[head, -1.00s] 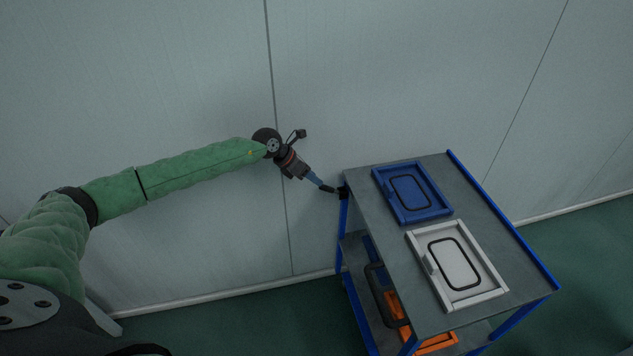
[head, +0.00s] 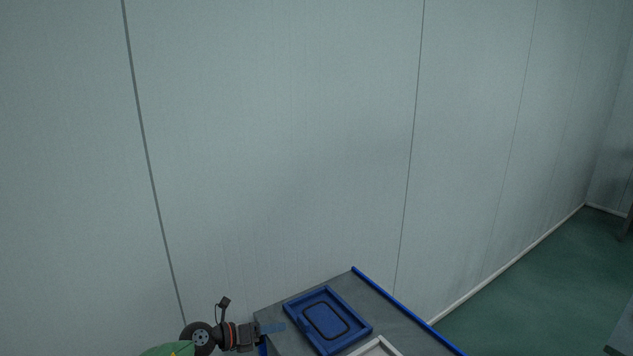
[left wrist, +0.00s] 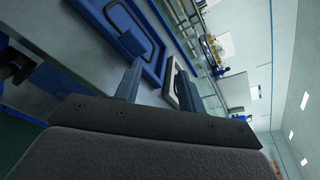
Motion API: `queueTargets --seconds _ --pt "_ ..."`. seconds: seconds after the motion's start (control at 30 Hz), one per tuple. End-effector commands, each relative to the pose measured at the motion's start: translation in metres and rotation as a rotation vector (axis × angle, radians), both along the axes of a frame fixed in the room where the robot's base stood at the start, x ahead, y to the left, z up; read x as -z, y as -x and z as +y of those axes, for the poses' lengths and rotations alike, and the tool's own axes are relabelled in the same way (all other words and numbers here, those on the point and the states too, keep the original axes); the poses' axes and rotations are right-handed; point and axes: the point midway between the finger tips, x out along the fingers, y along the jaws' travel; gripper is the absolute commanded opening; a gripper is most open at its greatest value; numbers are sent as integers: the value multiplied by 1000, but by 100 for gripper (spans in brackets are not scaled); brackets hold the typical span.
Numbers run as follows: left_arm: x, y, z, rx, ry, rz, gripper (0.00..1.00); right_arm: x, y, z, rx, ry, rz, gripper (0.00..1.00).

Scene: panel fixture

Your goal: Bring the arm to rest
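My left gripper (head: 273,328) is at the bottom of the head view, pointing right, with its blue fingers over the left edge of the cart's grey top, close to the blue framed panel (head: 324,320). In the left wrist view its two fingers (left wrist: 159,82) stand apart with nothing held between them. The blue panel (left wrist: 158,62) also shows beyond the fingers there. My right gripper is in neither view.
A white framed panel (head: 376,346) lies on the cart top (head: 392,318) beside the blue one, cut by the picture's edge. A blue rail (head: 405,312) edges the cart. A pale wall (head: 280,140) stands behind; green floor (head: 540,285) is open at right.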

Motion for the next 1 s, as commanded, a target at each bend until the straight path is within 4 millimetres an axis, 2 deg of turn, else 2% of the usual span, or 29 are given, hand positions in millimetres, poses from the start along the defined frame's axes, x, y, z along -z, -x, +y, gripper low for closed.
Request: queueTargets --seconds 0.03,0.1,0.2,0.33,0.47,0.63,0.77,0.87,1.0 --pt "-8 9 -15 -41 103 20 40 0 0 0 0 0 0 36" --pt "-22 16 -28 -109 242 51 40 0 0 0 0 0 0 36" --pt "-40 25 -37 -220 435 109 40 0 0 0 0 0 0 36" --pt "-54 36 -34 -380 665 204 40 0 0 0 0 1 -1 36" --pt "-56 48 -18 -558 875 320 40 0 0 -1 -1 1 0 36" --pt "-41 71 12 -814 1113 498 40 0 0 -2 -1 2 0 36" --pt "-16 99 37 -1024 1259 652 40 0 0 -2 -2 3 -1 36" --pt "8 126 54 -1192 1351 780 40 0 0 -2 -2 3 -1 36" --pt "43 175 74 -1433 1442 968 40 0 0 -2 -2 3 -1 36"
